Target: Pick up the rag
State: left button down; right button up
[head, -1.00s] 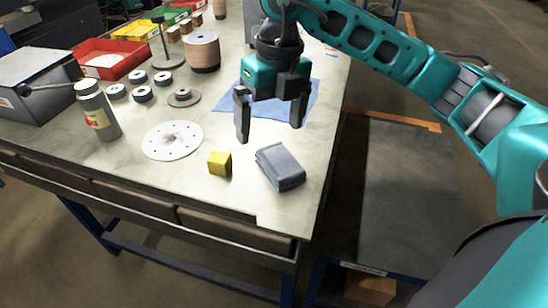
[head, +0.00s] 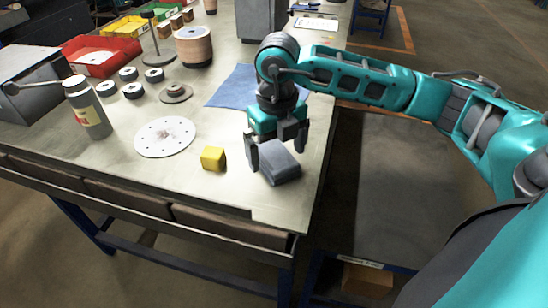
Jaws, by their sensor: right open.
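A folded grey-blue rag (head: 279,169) lies near the front right corner of the workbench (head: 200,190). My right gripper (head: 277,152) is open over it, one finger at its left edge and the other near its far right side. The fingers overlap it in the picture, and I cannot tell whether they touch it. Part of its far side is hidden by the gripper. My left gripper does not show.
A yellow block (head: 213,158) stands just left of the rag. A white perforated disc (head: 166,137) and a grey bottle (head: 88,107) are farther left. A flat blue sheet (head: 232,88) lies behind. The bench's right edge is close by.

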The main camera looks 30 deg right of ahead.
aim_at(277, 156)
jog(key=shift+f, duration=0.75)
jog(key=shift+c, duration=0.5)
jog(key=c, duration=1)
jog(key=shift+c, duration=0.2)
jog(key=shift+r, duration=0.2)
notch_tip(277, 156, up, 20)
jog(key=p, duration=0.3)
jog(key=shift+f, duration=0.15)
